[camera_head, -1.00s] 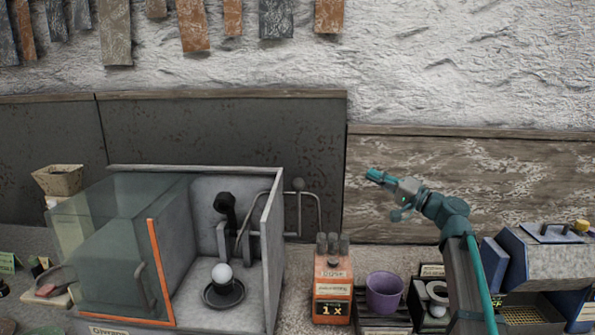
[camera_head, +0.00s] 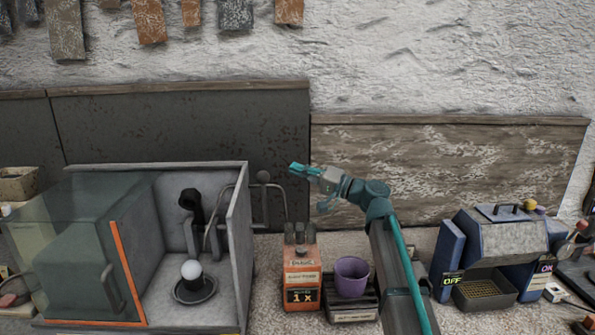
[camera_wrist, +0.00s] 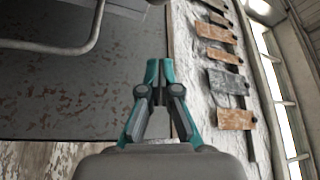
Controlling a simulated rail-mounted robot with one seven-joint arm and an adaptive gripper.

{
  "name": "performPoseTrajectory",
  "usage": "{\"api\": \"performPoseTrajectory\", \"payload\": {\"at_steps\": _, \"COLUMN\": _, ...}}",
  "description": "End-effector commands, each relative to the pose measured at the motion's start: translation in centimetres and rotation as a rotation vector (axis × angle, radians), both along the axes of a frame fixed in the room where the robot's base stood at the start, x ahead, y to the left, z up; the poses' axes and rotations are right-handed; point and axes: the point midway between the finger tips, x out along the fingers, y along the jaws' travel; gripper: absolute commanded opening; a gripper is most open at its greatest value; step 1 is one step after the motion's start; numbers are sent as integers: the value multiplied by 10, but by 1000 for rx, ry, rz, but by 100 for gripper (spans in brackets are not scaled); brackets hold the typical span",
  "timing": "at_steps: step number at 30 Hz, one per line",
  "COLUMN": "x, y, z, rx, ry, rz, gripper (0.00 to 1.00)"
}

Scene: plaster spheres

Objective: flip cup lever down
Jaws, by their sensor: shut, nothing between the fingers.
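In the wrist view, a bent metal rod (camera_wrist: 55,49) crosses the upper left, apart from my fingers. In the wrist view, my teal fingers (camera_wrist: 161,68) are together and empty.
The grey cabinet (camera_head: 239,255) has a glass door edged in orange. Right of it stand an orange box (camera_head: 301,280) and a purple cup (camera_head: 352,277) on a dark stand. A blue machine (camera_head: 510,240) is farther right. The wall behind my gripper is clear.

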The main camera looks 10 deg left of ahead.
Motion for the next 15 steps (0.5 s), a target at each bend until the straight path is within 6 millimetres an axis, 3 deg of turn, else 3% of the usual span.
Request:
{"api": "performPoseTrajectory", "payload": {"at_steps": 12, "x": 14, "y": 78, "z": 19, "rx": -1, "ry": 1, "rz": 2, "gripper": 0}}
{"api": "performPoseTrajectory", "payload": {"at_steps": 15, "x": -7, "y": 72, "z": 11, "rx": -1, "ry": 0, "rz": 0, "gripper": 0}}
